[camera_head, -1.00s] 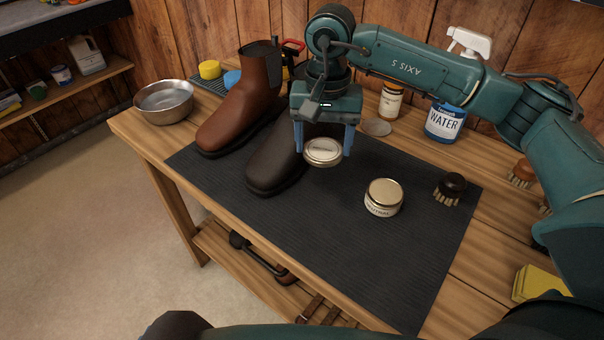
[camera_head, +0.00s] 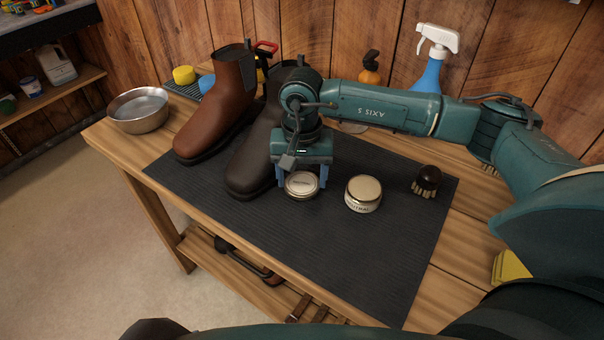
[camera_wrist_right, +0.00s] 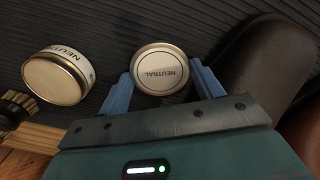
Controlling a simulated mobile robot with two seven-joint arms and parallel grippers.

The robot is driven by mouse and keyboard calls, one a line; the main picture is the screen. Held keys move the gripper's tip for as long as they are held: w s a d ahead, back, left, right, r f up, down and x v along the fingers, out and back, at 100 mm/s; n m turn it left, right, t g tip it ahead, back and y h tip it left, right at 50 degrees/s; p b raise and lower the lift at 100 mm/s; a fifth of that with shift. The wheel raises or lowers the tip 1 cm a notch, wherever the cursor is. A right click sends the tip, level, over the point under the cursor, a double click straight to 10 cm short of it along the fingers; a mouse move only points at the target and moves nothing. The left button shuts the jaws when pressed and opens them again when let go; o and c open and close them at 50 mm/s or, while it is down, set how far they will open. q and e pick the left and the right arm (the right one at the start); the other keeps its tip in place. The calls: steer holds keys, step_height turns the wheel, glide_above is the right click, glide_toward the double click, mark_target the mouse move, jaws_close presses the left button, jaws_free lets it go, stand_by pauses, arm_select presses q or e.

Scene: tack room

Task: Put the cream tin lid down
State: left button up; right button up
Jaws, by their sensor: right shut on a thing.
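The cream tin lid (camera_head: 302,184) is a round, pale disc with a metal rim; its NEUTRAL lettering faces up in the wrist view (camera_wrist_right: 160,70). My right gripper (camera_head: 301,188) points down and is shut on the lid, one blue finger on each side. The lid is low over the dark mat (camera_head: 340,250); I cannot tell whether it touches. The cream tin (camera_head: 363,194), with a NEUTRAL label and a pale golden top, stands just right of it, apart, and also shows in the wrist view (camera_wrist_right: 57,78). My left gripper is not in view.
A brown boot (camera_head: 212,105) and a dark boot (camera_head: 250,160) stand left of my gripper, the dark one close. A round brush (camera_head: 427,180) lies right of the tin. A metal bowl (camera_head: 139,110) stands at the left corner. The front of the mat is clear.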

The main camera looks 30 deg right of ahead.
mark_target(302, 183)
steer(key=shift+f+b, duration=0.3)
steer(key=shift+f, duration=0.1)
steer(key=o, duration=0.9)
steer(key=shift+r, duration=0.1)
steer(key=shift+o, duration=0.2)
steer(key=shift+r, duration=0.1)
steer(key=shift+r+p, duration=0.3)
steer(key=shift+p, duration=0.2)
steer(key=shift+r, duration=0.4)
step_height(302, 183, up, 11)
steer(key=b, duration=0.1)
steer(key=shift+r, duration=0.15)
